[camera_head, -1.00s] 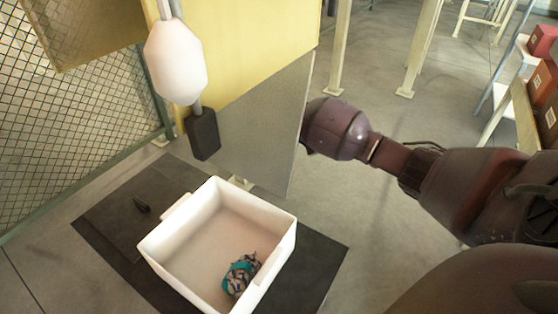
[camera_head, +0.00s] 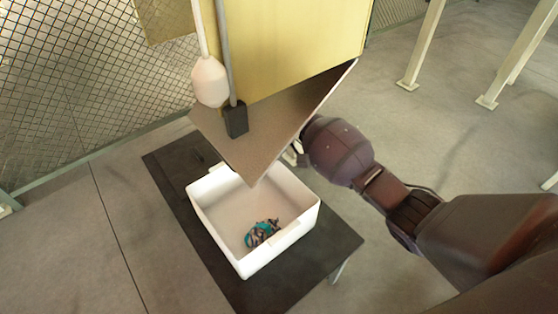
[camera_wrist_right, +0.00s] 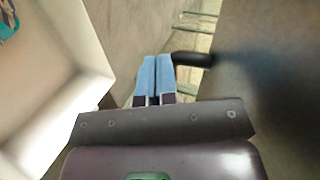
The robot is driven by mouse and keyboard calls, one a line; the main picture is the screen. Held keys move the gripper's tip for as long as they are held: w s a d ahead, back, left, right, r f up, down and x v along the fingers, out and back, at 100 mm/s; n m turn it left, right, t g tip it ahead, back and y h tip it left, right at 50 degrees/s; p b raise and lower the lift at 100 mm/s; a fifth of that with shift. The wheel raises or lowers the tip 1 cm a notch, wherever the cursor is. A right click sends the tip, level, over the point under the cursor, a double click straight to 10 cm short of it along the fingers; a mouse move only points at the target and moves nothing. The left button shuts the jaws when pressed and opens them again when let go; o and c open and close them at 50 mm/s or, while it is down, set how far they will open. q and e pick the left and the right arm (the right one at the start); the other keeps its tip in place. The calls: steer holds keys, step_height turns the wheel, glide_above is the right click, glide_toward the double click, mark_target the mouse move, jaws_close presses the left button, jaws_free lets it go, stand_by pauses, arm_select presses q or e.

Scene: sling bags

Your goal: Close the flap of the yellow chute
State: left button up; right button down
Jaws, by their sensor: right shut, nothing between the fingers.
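The yellow chute (camera_head: 295,45) stands at the top middle of the head view. Its flap, a flat grey-brown panel (camera_head: 265,130), slants below the chute over the white bin's back part. My right arm reaches in from the right, and its wrist is close beside the flap's right edge. In the wrist view my right gripper (camera_wrist_right: 155,82) has its blue fingers shut and empty. A broad grey surface at the right there looks like the flap (camera_wrist_right: 275,70). Contact between the gripper and flap cannot be made out. My left gripper is out of view.
The white bin (camera_head: 212,226) stands on a dark table (camera_head: 290,290) with a teal patterned bag (camera_head: 262,233) inside. A pale bulb (camera_head: 209,82) and a rod with a black block (camera_head: 236,120) hang before the chute. Wire mesh (camera_head: 60,90) is at the left. A dark rod-like piece (camera_wrist_right: 192,59) is by the fingertips.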

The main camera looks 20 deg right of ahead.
steer(key=s+a+r+g+y+p, duration=0.1)
steer(key=a+r+y, duration=0.2)
steer(key=r, duration=0.5)
steer(key=s+a+r+g+y+p, duration=0.1)
steer(key=s+a+r+y+p, duration=0.1)
steer(key=a+r, duration=0.3)
step_height(320, 180, up, 4)
steer(key=shift+a+r+g+y, duration=0.2)
steer(key=shift+a+g+y, duration=0.2)
steer(key=shift+y, duration=0.5)
